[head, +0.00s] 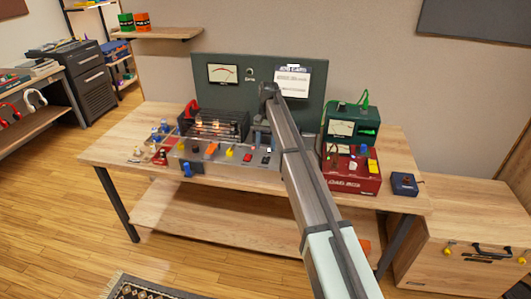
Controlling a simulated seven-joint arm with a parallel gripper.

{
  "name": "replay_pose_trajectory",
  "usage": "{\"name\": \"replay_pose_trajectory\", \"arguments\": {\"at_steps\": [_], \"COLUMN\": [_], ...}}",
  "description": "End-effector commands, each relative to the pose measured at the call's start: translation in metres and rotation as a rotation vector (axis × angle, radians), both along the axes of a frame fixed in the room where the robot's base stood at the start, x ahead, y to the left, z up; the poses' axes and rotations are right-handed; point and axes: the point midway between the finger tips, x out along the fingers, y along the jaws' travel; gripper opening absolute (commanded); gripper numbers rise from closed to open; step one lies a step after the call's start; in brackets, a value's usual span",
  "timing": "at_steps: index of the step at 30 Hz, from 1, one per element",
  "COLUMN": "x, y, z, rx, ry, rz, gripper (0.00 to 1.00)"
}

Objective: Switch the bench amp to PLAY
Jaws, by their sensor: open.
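The bench amp (225,173) sits on the wooden bench. Its grey sloping control panel carries several coloured knobs and switches, among them an orange one (211,149), a yellow one (230,152), a red one (247,156) and a black one (266,160). Glowing tubes (214,126) stand in a dark cage behind the panel. The panel lettering is too small to read, so I cannot tell which control carries PLAY or how it is set. My gripper (262,143) points down above the right rear of the panel, open; its fingertips are small and contact is unclear.
A green meter box (341,128) and a red load box (343,181) stand right of my arm. A small blue box (404,184) sits near the bench's right end. A green backboard (229,99) with a meter and a paper card rises behind. Small parts (160,154) lie left.

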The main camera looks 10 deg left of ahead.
Motion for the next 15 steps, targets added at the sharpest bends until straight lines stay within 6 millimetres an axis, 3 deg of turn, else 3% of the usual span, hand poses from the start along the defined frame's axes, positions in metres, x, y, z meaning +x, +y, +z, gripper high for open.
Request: {"name": "replay_pose_trajectory", "arguments": {"at_steps": [6, 15], "x": [0.013, 0.022], "y": [0.001, 0.000], "z": [0.044, 0.080], "rx": [0.001, 0.001], "ry": [-0.002, -0.001], "rz": [0.000, 0.000], "gripper": [0.51, 0.51]}}
